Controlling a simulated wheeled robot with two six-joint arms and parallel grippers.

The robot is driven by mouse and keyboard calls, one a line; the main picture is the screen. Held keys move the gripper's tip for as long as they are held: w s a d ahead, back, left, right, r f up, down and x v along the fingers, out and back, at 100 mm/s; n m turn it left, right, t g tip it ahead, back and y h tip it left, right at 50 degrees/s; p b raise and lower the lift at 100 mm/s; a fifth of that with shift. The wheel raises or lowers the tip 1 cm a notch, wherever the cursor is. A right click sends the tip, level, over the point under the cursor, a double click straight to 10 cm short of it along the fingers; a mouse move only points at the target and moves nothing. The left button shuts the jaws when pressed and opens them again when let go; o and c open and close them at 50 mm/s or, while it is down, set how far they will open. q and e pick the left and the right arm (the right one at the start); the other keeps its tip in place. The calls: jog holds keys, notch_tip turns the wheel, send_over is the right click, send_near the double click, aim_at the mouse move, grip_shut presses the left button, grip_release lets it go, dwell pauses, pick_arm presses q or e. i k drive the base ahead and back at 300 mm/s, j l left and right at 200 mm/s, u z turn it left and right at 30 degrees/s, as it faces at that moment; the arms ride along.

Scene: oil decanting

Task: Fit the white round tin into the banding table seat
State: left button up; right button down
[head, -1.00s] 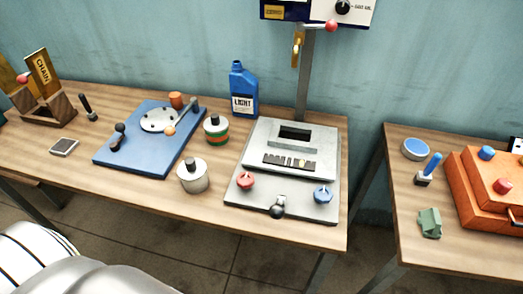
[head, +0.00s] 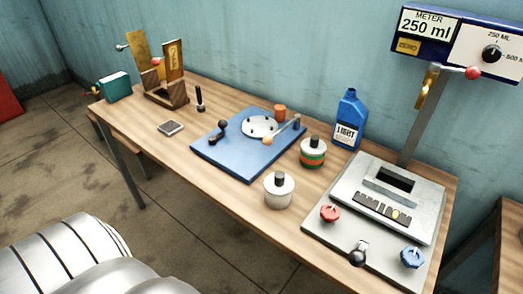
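The white round tin (head: 279,194) with a dark grey cap stands upright on the wooden table, in front of the blue board. The blue board (head: 222,155), which looks like the banding table, carries a pale round plate (head: 259,126) with dark spots. No tin stands on that plate. A lever with an orange ball (head: 267,139) reaches over the plate's right side. The tin is apart from the board, to its lower right. Neither of my grippers is in view.
A tin with green and orange bands (head: 313,156) stands behind the white tin. A blue bottle (head: 349,120) and a grey metering station (head: 325,231) are to the right. An orange cup (head: 279,111) and a black-knobbed handle (head: 217,133) flank the plate. Bare wood lies left of the white tin.

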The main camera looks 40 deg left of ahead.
aim_at(256, 126)
jog(key=i+j+u, duration=0.1)
jog(key=u, duration=0.9)
